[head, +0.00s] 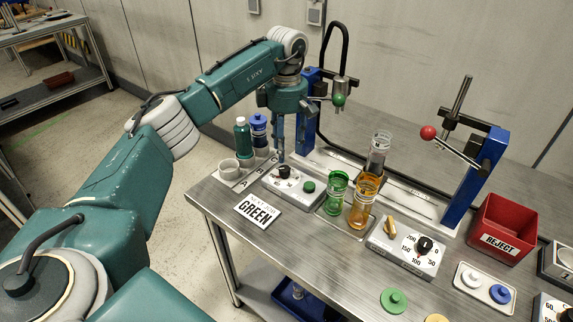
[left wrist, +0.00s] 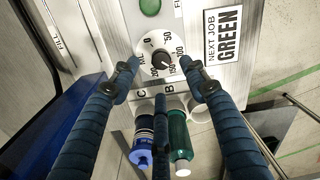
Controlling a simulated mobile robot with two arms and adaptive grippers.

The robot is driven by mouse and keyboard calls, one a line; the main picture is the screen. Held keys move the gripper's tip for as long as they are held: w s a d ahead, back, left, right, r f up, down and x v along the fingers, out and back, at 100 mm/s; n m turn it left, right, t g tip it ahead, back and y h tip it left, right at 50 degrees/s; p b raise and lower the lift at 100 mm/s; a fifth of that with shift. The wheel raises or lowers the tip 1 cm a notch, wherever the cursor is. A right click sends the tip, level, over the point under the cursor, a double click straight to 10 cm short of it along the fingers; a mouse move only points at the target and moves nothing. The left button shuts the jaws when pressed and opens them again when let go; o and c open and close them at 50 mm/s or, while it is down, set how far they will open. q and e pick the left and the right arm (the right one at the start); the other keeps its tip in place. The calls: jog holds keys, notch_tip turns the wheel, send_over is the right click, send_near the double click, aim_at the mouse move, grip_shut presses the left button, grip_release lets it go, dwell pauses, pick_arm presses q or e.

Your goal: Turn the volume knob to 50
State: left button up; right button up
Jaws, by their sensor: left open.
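The black volume knob (left wrist: 160,62) sits in a white round dial (left wrist: 147,47) marked 0, 50, 150, 200 and ML in the left wrist view. I cannot tell exactly which number its pointer faces. The knob also shows in the head view (head: 283,172), on a grey control box (head: 312,200) with a green button (head: 308,187). My left gripper (head: 282,158) points down just above the knob. In the left wrist view its fingers (left wrist: 160,72) are open and spread around the dial. Contact with the knob is not visible. My right gripper is not in view.
A second box (head: 395,255) with a numbered dial stands to the right. Green (head: 336,192) and orange (head: 362,203) containers stand between the boxes. Bottles (head: 242,138) stand behind left, near the blue press frame (head: 306,110). A "GREEN" card (head: 258,210) lies in front. A red reject bin (head: 502,225) is far right.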

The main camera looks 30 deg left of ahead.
aim_at(285, 168)
pick_arm(q)
notch_tip(285, 168, down, 7)
jog(key=shift+s+p, duration=0.15)
jog(key=shift+p, duration=0.4)
grip_shut()
